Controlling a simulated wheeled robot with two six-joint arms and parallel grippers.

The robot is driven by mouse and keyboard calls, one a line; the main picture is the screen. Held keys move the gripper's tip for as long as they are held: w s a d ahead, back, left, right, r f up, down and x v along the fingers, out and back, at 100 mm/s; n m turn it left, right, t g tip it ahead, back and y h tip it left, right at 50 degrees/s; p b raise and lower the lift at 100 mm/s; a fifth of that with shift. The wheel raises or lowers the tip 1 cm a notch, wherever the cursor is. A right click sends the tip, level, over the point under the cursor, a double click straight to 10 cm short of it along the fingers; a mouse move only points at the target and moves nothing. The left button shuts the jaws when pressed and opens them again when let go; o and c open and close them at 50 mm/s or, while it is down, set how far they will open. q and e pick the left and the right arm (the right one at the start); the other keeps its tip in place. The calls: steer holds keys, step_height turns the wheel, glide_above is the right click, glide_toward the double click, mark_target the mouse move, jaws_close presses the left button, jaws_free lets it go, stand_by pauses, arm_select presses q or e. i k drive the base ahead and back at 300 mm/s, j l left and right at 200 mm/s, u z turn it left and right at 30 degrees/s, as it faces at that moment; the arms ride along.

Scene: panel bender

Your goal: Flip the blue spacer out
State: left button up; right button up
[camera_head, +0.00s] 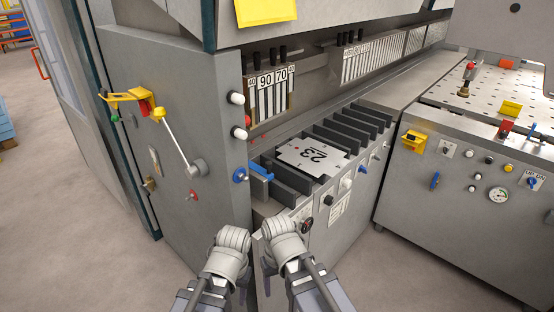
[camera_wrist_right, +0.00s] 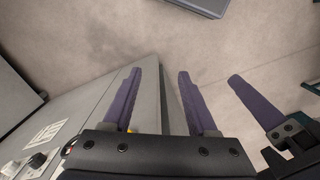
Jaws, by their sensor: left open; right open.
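The blue spacer (camera_head: 261,171) lies at the left end of the row of dark dividers in the open bay of the machine; its lower part is hidden by the bay's edge. My left gripper (camera_head: 242,288) and right gripper (camera_head: 267,277) hang low in front of the machine, below the bay and well apart from the spacer. In the head view their fingers are mostly hidden behind the wrists. In the right wrist view the right gripper (camera_wrist_right: 160,76) shows two purple fingers spread with nothing between them. A left gripper finger (camera_wrist_right: 256,100) shows beside it.
A white plate marked 23 (camera_head: 311,155) lies over the dividers. A blue knob (camera_head: 240,175) and a lever (camera_head: 175,140) are on the left cabinet face. Several knobs line the bay's front. A perforated table (camera_head: 500,95) stands right; the floor in front is clear.

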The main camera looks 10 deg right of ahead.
mark_target(267, 173)
steer(key=u, duration=0.7)
steer(key=l+u, duration=0.95)
steer(key=u, duration=0.2)
steer(key=k+l+u, duration=0.1)
steer(key=l+u, duration=0.25)
steer(key=k+l+u, duration=0.2)
steer(key=k+l, duration=0.15)
steer(key=l, duration=0.35)
steer(key=k+l+u, duration=0.25)
steer(key=k+l, duration=0.15)
steer(key=l, duration=0.3)
steer(key=k+l+u, duration=0.2)
steer(key=k+l, duration=0.3)
steer(key=l, duration=0.1)
